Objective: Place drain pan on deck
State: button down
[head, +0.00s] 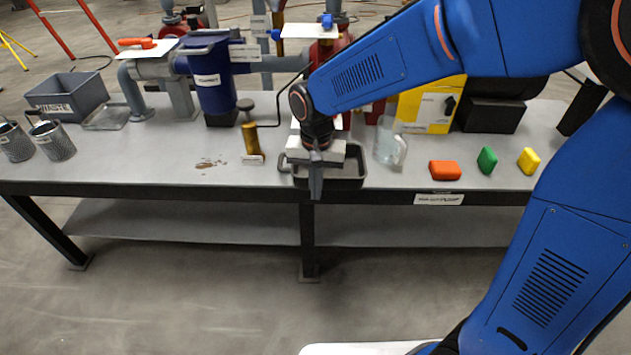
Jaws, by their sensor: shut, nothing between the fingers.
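The drain pan, a dark grey tray (350,183) with a looped handle at its left end, sits near the front edge of the grey deck (220,150), right of the deck's middle. My gripper (316,188) points down in front of the pan and overlaps it in the picture. Its fingers are together and empty. My gripper and wrist hide the pan's middle and much of its inside. I cannot tell whether the fingers touch the pan.
A clear jug (389,145) stands close right of the pan, and a brass cylinder (250,140) stands left. Red (445,170), green (487,160) and yellow (528,160) blocks lie farther right. A blue filter housing (212,85) stands behind, left. Dark spots mark the deck.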

jog(key=shift+w+d, duration=0.15)
jog(key=shift+w, duration=0.55)
jog(key=shift+w+d, duration=0.1)
jog(key=shift+w, duration=0.6)
jog(key=w, duration=0.5)
jog(key=w+d, duration=0.1)
jog(key=w, duration=0.1)
jog(key=shift+w+d, duration=0.1)
jog(key=shift+w, duration=0.05)
